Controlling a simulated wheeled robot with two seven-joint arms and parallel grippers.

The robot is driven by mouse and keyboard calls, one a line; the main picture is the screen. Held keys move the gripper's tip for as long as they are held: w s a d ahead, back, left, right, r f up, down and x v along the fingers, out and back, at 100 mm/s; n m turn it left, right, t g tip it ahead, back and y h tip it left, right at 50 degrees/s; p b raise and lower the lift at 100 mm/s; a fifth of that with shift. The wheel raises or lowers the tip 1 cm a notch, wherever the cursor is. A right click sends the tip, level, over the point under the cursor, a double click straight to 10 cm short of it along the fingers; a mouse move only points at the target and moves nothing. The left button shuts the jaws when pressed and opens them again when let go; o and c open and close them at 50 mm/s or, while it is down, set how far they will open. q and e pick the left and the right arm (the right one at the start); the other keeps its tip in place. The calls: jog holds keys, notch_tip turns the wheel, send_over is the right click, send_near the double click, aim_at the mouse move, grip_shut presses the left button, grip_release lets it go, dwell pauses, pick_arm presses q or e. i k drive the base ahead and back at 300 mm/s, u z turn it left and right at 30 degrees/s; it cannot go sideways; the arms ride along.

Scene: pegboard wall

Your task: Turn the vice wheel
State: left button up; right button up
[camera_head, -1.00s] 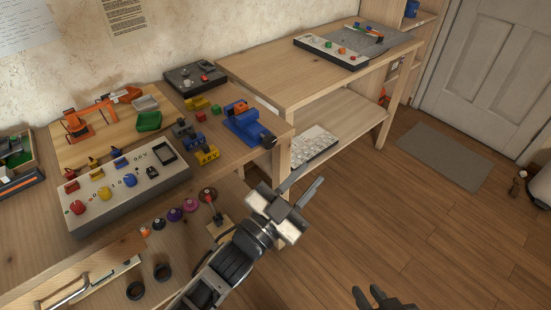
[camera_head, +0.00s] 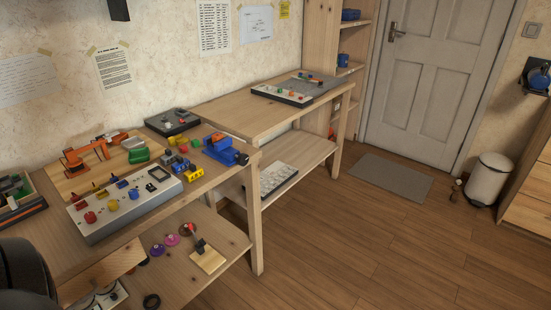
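A blue vice (camera_head: 220,151) with an orange part on top stands at the right front end of the near workbench. A small dark round piece (camera_head: 242,159) sits at its right end, near the bench edge; it looks like the vice wheel, but it is too small to tell its angle. Neither of my grippers is in view, and nothing touches the vice. A dark rounded part at the lower left corner may be my own arm.
The workbench (camera_head: 180,213) holds a grey control panel (camera_head: 125,203), an orange toy arm (camera_head: 88,152) and a yellow block (camera_head: 193,172). A second, higher table (camera_head: 225,108) adjoins at the back right. The wooden floor (camera_head: 350,240) to the right is clear up to a mat and bin.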

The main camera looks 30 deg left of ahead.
aim_at(243, 160)
jog(key=z, duration=0.2)
jog(key=i, duration=1.25)
jog(key=u, duration=1)
jog(key=i, duration=0.9)
jog(key=u, duration=1)
